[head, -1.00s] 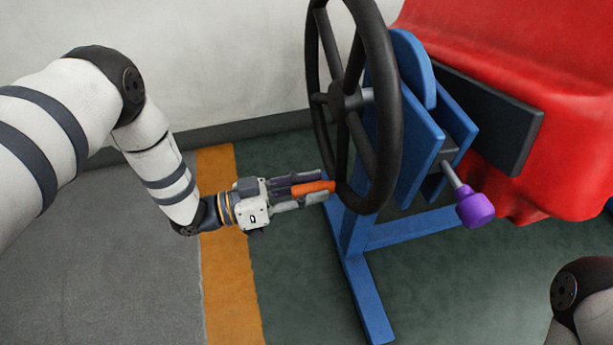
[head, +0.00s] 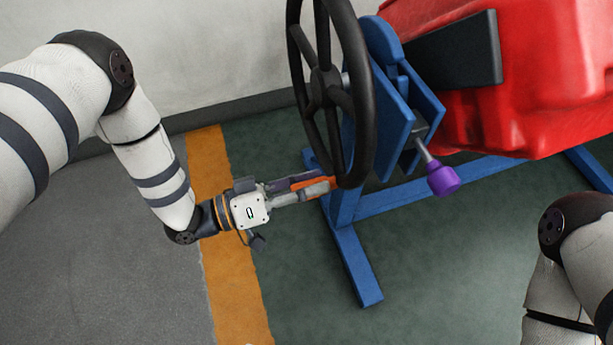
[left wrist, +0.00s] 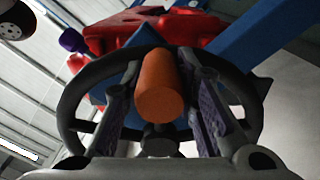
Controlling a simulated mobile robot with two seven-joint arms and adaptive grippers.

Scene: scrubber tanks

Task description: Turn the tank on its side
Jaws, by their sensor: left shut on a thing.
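The red tank (head: 545,85) hangs in a blue stand (head: 355,265) at the upper right, its body tilted and cut off by the picture edge. A black handwheel (head: 367,110) stands at the stand's near end. My left gripper (head: 312,187) is shut on the orange handle (head: 318,181) at the bottom of the wheel. In the left wrist view the orange handle (left wrist: 160,90) lies between the two finger pads, with the wheel rim (left wrist: 70,105) around and the tank (left wrist: 115,32) beyond. My right gripper is out of view; only part of that arm shows at lower right.
A purple knob (head: 443,180) on a metal pin sticks out of the blue stand, right of the wheel. A dark plate (head: 455,52) sits at the tank's end. A pale wall (head: 200,50) stands behind. Green floor (head: 430,275) is clear in front of the stand.

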